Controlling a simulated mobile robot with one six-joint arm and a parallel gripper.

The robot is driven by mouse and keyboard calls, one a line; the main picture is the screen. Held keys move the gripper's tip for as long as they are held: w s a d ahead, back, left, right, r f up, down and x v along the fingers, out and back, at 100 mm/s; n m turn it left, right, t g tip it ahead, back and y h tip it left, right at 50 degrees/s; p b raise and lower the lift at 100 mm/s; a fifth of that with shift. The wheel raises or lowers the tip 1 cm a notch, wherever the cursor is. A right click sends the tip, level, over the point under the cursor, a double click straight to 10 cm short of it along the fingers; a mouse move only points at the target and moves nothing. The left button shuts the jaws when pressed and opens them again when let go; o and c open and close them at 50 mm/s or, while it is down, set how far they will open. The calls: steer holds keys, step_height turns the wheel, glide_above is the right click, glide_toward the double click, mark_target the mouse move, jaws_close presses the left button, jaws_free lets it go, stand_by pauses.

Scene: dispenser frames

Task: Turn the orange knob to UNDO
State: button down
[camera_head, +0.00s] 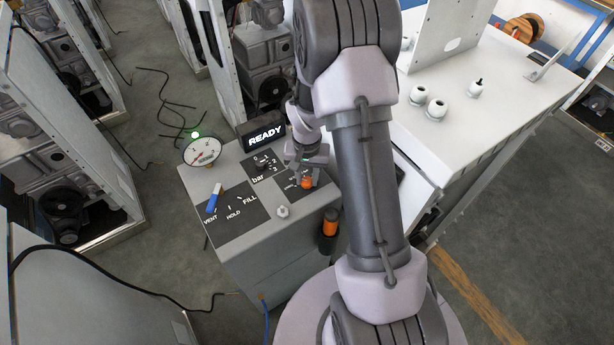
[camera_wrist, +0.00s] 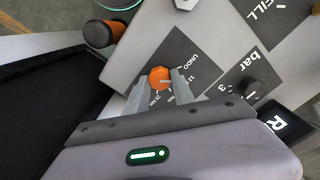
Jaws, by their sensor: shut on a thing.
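The orange knob (camera_head: 307,183) sits on a dark label plate on top of the grey dispenser cabinet. In the wrist view the knob (camera_wrist: 160,77) shows between the tips of my gripper's two fingers, with a pale pointer line towards the right. The word UNDO (camera_wrist: 186,61) is printed on the plate to the upper right of the knob, and smaller numbers are printed below it. My gripper (camera_head: 305,170) is over the knob and shut on it. In the wrist view my gripper's fingers (camera_wrist: 160,84) flank the knob.
A blue-and-white lever (camera_head: 214,198) stands on the VENT/HOLD/FILL plate. A round gauge (camera_head: 202,151) and a READY display (camera_head: 264,138) are along the back edge. An orange-and-black handle (camera_head: 329,222) hangs on the cabinet's side.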

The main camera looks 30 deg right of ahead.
mark_target(307, 181)
steer(key=shift+n, duration=2.3)
steer(key=c, duration=1.1)
jaws_free()
steer(key=shift+o, duration=0.2)
step_height(307, 181, up, 17)
steer(key=p, duration=0.5)
steer(key=shift+r, duration=0.2)
